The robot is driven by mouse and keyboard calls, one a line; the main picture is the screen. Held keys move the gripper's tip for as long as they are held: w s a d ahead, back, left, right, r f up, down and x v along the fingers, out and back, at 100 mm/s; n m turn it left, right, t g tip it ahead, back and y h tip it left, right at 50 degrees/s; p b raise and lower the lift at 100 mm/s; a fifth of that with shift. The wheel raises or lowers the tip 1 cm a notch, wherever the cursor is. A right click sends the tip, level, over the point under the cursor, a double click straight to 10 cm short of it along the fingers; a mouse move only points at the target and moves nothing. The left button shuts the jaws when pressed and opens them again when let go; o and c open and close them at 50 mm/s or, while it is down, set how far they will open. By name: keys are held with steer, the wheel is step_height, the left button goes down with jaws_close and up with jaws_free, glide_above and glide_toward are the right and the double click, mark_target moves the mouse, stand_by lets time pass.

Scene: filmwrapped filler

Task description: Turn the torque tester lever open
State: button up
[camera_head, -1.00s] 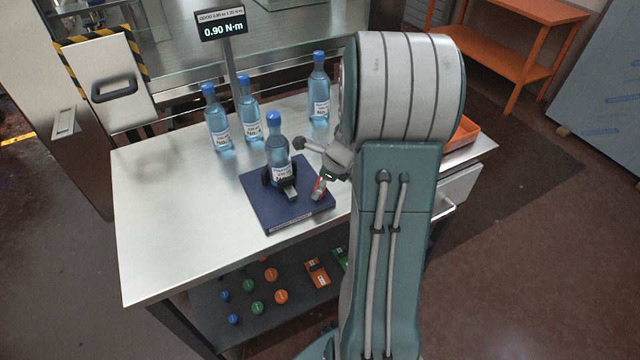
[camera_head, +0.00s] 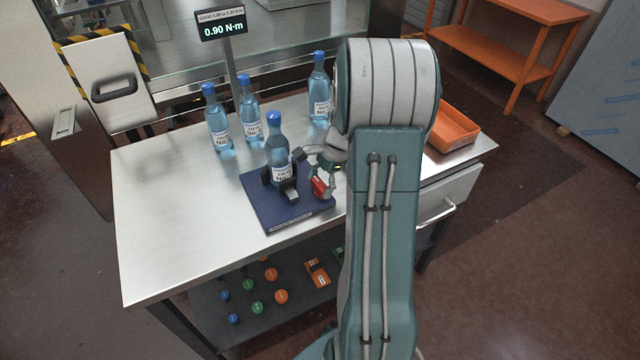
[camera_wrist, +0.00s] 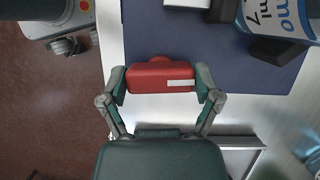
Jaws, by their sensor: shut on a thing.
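The torque tester has a dark blue base plate (camera_head: 262,205) on the table, with black clamp jaws (camera_head: 289,187) around the foot of an upright blue-capped bottle (camera_head: 279,163). The red lever (camera_head: 319,187) is at the plate's right side. In the wrist view the red lever (camera_wrist: 160,76) lies crosswise between the two fingers of my gripper (camera_wrist: 162,88), which is shut on its ends. The bottle shows only in part at the wrist view's top right. My arm hides the table behind it in the head view.
Several more bottles (camera_head: 218,120) stand at the back of the steel table (camera_head: 160,215). A display (camera_head: 221,26) behind them reads 0.90 N·m. An orange tray (camera_head: 456,128) is at the right end. The table's left part is clear.

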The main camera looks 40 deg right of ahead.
steer(key=n, duration=0.2)
steer(key=n+g, duration=0.1)
steer(key=n, duration=0.1)
steer(key=shift+w+n+g, duration=0.15)
steer(key=shift+n+g, duration=0.15)
steer(key=shift+n+g+h, duration=0.4)
steer(key=shift+n+g, duration=0.2)
steer(key=shift+n, duration=1)
steer(key=o, duration=0.9)
steer(key=shift+n, duration=0.3)
steer(key=v, duration=1.2)
steer(key=shift+w+f, duration=0.1)
